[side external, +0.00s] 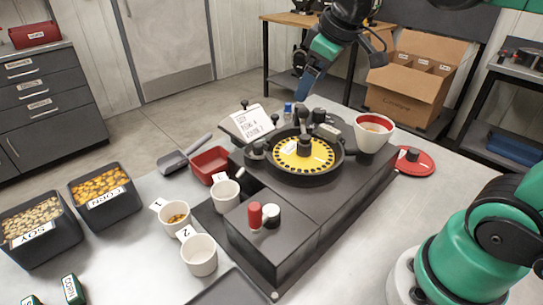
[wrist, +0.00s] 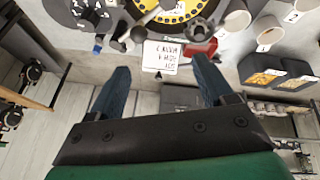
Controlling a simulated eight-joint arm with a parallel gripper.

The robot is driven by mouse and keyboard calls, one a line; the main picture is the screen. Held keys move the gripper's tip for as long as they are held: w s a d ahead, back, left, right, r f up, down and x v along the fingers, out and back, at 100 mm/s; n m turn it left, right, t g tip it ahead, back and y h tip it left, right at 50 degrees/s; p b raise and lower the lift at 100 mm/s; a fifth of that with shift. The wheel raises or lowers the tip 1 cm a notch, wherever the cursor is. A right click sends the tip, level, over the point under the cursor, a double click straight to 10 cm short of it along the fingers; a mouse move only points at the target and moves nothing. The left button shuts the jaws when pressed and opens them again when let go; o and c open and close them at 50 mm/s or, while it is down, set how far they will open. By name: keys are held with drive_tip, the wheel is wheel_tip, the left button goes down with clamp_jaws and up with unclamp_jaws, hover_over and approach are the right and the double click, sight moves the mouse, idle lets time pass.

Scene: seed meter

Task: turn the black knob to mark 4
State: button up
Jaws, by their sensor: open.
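A black round dial with white marks (wrist: 86,12), which looks like the black knob, is at the top left edge of the wrist view, partly cut off. I cannot read its numbers or setting. In the side external view I cannot pick it out surely among the dark parts behind the yellow seed plate (side external: 303,154). My gripper (wrist: 158,66) is open and empty, its two blue-grey fingers apart. In the side external view my gripper (side external: 304,88) hangs above and behind the seed meter (side external: 320,195), clear of it.
A lettered white card (side external: 252,122) stands at the meter's back left. White cups (side external: 199,262), a red tray (side external: 209,163) and seed bins (side external: 103,212) are at left. A cardboard box (side external: 408,95) is behind.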

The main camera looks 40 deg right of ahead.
drive_tip(key=w+d+n, duration=0.1)
drive_tip(key=d, duration=0.1)
drive_tip(key=w+d+r+n+g, duration=0.1)
drive_tip(key=w+d, duration=0.1)
drive_tip(key=shift+w, duration=0.2)
drive_tip(key=w+d+f+n+g, duration=0.2)
drive_tip(key=w+d+n+g, duration=0.15)
drive_tip(key=d, duration=0.25)
drive_tip(key=n, duration=0.3)
hover_over(320, 110)
drive_tip(key=shift+m+g+y, duration=0.25)
drive_tip(key=shift+y, duration=0.05)
wheel_tip(320, 110, down, 7)
drive_tip(key=shift+f, duration=3.05)
clamp_jaws()
